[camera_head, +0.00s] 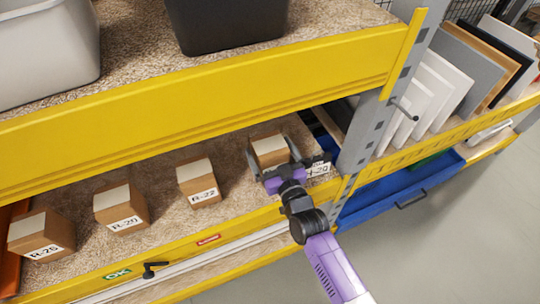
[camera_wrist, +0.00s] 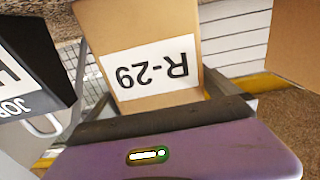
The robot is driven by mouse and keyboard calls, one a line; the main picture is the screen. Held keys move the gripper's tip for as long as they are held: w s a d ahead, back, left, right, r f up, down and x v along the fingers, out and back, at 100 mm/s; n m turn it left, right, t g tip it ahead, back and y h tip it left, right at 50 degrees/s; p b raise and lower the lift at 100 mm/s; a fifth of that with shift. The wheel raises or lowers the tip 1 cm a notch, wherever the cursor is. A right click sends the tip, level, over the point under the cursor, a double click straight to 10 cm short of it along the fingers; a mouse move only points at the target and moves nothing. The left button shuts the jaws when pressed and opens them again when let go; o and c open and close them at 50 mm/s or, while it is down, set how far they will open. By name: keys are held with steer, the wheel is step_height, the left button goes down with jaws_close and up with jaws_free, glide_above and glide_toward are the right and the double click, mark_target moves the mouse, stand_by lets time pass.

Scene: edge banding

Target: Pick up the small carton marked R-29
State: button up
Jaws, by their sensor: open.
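The small carton marked R-29 (camera_wrist: 150,60) is brown with a white label, which reads upside down in the wrist view. In the head view this carton (camera_head: 268,146) stands on the lower shelf, its label hidden behind my gripper. My gripper (camera_head: 275,163) is open, with one dark finger on each side of the carton. In the wrist view the carton sits between the fingers of my gripper (camera_wrist: 148,98), in front of the purple palm. I cannot tell whether either finger touches it.
A carton marked R-22 (camera_head: 199,182) stands to the left, with two more cartons (camera_head: 121,208) (camera_head: 41,235) beyond. A dark labelled box (camera_wrist: 30,60) is close by on the other side. The yellow upper beam (camera_head: 210,85) hangs above; a grey post (camera_head: 365,130) stands to the right.

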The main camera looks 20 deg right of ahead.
mark_target(266, 142)
steer(key=shift+w+r, duration=0.1)
steer(key=shift+w, duration=1.45)
steer(key=c, duration=1.7)
